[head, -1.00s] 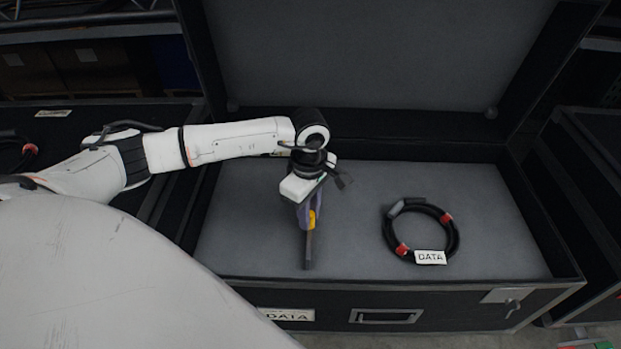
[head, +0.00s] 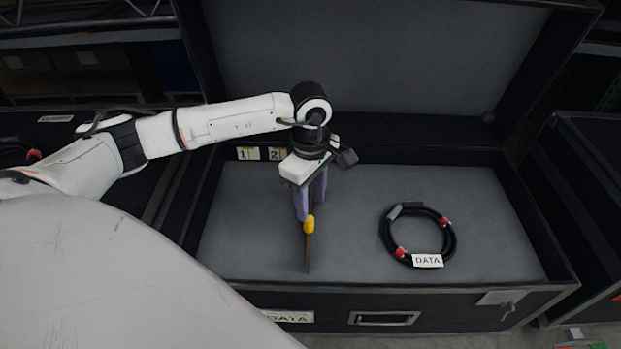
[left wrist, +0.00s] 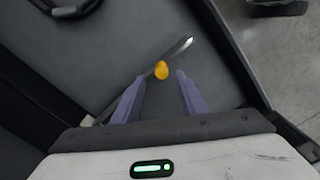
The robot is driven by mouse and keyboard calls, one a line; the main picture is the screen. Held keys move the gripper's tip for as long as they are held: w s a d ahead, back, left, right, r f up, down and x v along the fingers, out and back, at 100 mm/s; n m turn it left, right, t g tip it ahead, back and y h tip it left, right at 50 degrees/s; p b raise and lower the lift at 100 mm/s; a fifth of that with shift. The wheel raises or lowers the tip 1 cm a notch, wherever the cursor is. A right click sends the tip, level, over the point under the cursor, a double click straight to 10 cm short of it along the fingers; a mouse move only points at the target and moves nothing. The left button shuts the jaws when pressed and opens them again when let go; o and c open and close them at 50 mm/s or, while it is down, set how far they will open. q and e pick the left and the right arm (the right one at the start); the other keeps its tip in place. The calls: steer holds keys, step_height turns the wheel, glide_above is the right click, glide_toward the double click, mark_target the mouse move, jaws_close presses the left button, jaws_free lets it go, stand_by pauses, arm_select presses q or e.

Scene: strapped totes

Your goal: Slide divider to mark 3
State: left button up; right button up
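The divider (head: 308,252) is a thin dark panel standing in the open case, seen nearly edge-on, with a yellow tab (head: 309,224) on top. Number plates 1 (head: 248,153) and 2 (head: 278,154) show on the case's back inner wall. No plate 3 is visible; my arm covers the wall right of plate 2. My left gripper (head: 312,205) is just above the tab, its purple fingers apart. In the left wrist view the yellow tab (left wrist: 161,70) lies just beyond the gap between the open fingertips. My right gripper is not in view.
A black cable coil (head: 450,238) with red bands and a DATA tag (head: 427,261) lies on the grey case floor to the right. The case lid (head: 365,60) stands open behind. Other dark cases flank it. The floor between divider and coil is clear.

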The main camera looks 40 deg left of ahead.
arm_select(q)
steer(key=shift+r+p, duration=0.3)
steer(key=shift+r, duration=1.55)
